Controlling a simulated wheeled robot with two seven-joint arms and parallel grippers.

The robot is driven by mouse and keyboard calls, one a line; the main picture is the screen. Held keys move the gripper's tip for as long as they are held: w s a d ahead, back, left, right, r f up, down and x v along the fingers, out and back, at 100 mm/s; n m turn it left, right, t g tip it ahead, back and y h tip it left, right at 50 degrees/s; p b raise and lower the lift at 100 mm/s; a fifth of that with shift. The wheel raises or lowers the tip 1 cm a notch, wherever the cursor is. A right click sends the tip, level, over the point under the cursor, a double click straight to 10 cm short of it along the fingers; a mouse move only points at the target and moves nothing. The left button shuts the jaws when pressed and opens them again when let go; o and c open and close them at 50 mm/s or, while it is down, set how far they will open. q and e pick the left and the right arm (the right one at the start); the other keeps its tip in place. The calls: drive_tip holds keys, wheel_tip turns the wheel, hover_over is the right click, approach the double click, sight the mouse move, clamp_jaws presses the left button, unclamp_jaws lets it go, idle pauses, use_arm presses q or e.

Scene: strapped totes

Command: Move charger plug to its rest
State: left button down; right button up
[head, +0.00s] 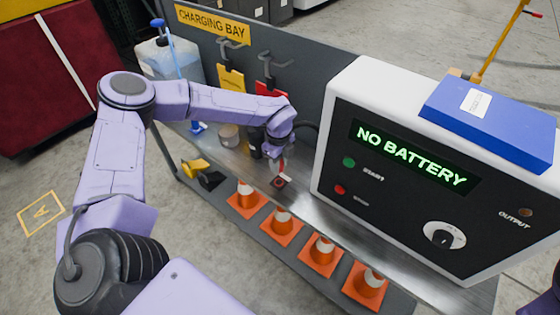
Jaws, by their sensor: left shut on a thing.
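My left arm reaches over the metal bench and its gripper (279,172) points down above the front edge of the bench. It is shut on a small dark piece with red on it, which looks like the charger plug (280,183). The fingers hide part of the plug. A dark cable (308,127) curves behind the gripper toward the charger box (345,90). The box display reads NO BATTERY. I cannot make out the plug's rest for certain. My right gripper is out of view.
Two hooks with a yellow tag (231,78) and a red tag (268,88) hang on the back panel. A blue battery-like box (490,120) lies on the charger. Several orange cones (283,220) stand on the lower shelf. A jug (165,60) and a tin (229,135) stand at left.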

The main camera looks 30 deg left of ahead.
sight(279, 182)
use_arm(q)
drive_tip(key=shift+f+b, duration=2.05)
drive_tip(key=shift+f, duration=0.9)
drive_tip(key=shift+b, duration=0.3)
drive_tip(key=shift+f+b, duration=0.5)
drive_tip(key=shift+f, duration=0.05)
drive_tip(key=c, duration=0.7)
unclamp_jaws()
drive_tip(key=shift+c, duration=0.2)
wheel_tip(279, 182, up, 11)
drive_tip(key=shift+f, duration=0.2)
